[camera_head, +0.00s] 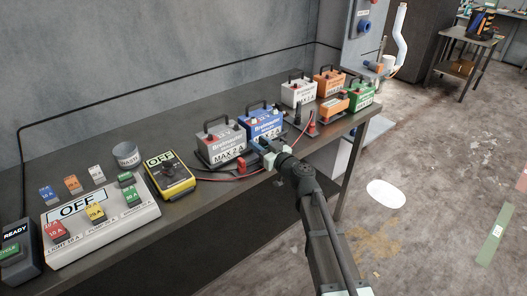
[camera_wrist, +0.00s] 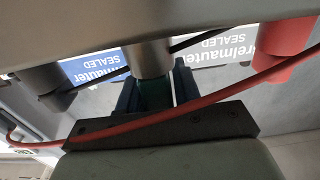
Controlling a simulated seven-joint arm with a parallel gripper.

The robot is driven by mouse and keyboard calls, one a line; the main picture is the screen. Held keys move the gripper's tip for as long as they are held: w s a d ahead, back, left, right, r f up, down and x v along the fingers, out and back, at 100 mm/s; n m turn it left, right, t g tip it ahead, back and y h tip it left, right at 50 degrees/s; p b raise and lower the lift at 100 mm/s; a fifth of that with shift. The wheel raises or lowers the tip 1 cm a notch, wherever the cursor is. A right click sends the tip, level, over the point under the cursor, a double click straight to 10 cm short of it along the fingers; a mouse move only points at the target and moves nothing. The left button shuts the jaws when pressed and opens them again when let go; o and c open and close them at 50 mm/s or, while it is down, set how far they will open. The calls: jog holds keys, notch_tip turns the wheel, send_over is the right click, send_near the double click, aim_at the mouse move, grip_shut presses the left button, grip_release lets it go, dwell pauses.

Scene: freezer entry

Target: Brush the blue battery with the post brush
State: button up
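The blue battery (camera_head: 262,124) stands upright on the bench, right of a grey battery, with a black handle on top. Part of its blue label (camera_wrist: 98,66) shows upside down in the wrist view. My gripper (camera_head: 265,150) is low at the bench's front edge, in front of the blue battery. In the wrist view its two dark fingers (camera_wrist: 155,92) stand apart, with something green and a grey cylinder (camera_wrist: 152,58) between or just beyond them. I cannot tell whether the cylinder is the post brush or whether the fingers grip it. No post brush is clearly recognisable elsewhere.
The grey battery (camera_head: 222,140) stands close on the left. A red clamp (camera_head: 240,163) and cables lie in front; a red cable (camera_wrist: 200,120) crosses my gripper in the wrist view. A yellow meter (camera_head: 169,175), switch panel (camera_head: 100,215) and grey cup (camera_head: 126,154) stand left, more batteries right.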

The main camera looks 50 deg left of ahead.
grip_shut()
jog(key=shift+r, duration=0.15)
notch_tip(320, 180, up, 14)
jog(key=shift+f, duration=0.2)
dwell(1.3)
jog(key=shift+r, duration=0.1)
dwell(0.3)
jog(key=w+a+r, duration=0.1)
jog(key=w+a, duration=0.2)
jog(key=a, duration=0.7)
jog(key=shift+w+a+r, duration=0.15)
jog(key=shift+w+r, duration=0.1)
jog(key=shift+r, duration=0.1)
